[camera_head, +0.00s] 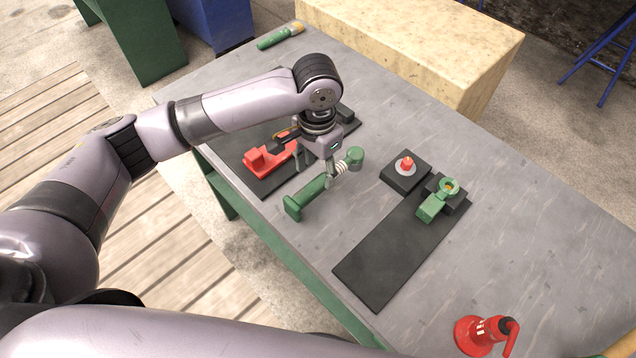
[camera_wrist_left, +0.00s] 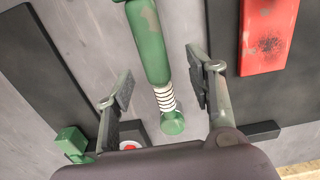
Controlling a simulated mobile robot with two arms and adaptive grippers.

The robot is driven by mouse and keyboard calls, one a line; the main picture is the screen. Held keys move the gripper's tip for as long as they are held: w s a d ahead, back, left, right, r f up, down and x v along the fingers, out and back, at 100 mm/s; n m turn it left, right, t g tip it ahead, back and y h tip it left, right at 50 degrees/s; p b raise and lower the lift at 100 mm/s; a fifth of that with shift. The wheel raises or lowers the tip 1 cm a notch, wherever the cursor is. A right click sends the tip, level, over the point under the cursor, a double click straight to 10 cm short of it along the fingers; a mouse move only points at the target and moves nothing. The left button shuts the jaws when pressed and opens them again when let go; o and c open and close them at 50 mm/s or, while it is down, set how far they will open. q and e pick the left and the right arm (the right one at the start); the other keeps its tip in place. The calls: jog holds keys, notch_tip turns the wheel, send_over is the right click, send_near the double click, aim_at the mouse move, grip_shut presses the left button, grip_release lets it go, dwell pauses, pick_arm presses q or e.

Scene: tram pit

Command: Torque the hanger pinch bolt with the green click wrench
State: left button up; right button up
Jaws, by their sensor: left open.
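The green click wrench (camera_head: 308,198) lies on the grey bench, with a light ringed collar and a round green head at its far right end. My left gripper (camera_head: 314,172) is over it. In the left wrist view the wrench (camera_wrist_left: 149,45) lies between the spread fingers of the left gripper (camera_wrist_left: 160,92), with a gap on each side. A green hanger clamp (camera_head: 433,206) with a brass-coloured part, perhaps the pinch bolt (camera_head: 449,186), sits at a black block to the right. My right gripper is not in view.
A black plate (camera_head: 385,260) extends from the clamp. A red-tipped piece (camera_head: 406,164) sits on another black block. A red tool (camera_head: 268,159) lies on a dark mat left of the wrench. A red device (camera_head: 482,335) stands at the bottom right. A yellowish block (camera_head: 410,45) borders the back.

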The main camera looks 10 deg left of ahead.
aim_at(318, 181)
pick_arm(q)
jog(key=f, duration=0.1)
jog(key=f+p, duration=0.1)
jog(key=f, duration=0.3)
jog(key=shift+s+d, duration=0.1)
jog(key=shift+s, duration=0.25)
jog(key=shift+c, duration=0.2)
grip_shut()
